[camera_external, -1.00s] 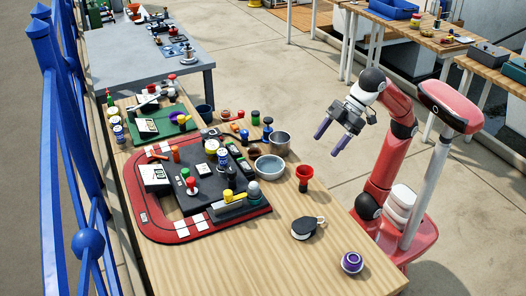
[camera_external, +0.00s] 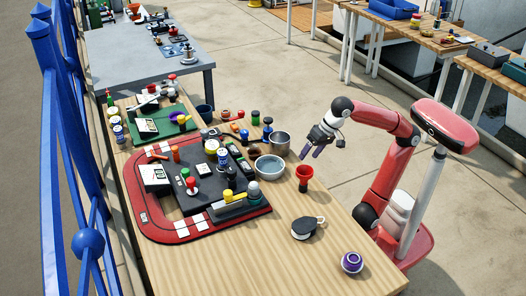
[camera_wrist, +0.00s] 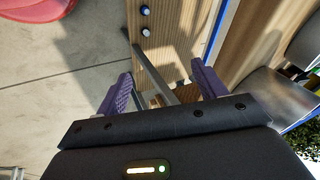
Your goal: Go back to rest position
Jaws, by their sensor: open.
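My gripper (camera_external: 311,152) is in the air beside the right edge of the wooden table (camera_external: 262,248), close to the metal pot and the red funnel-like cup. Its two purple fingers point down and to the left. In the wrist view my gripper (camera_wrist: 163,90) has its purple fingers spread wide apart, with nothing between them. Beyond the fingers the wrist view shows paved floor and a wooden surface with table legs.
A red cup (camera_external: 304,174), a metal pot (camera_external: 280,141) and a grey-blue bowl (camera_external: 270,167) stand near the table's right edge. A black-and-white round object (camera_external: 304,229) and a purple round object (camera_external: 352,262) lie nearer the front. Paved floor (camera_external: 290,80) is open behind.

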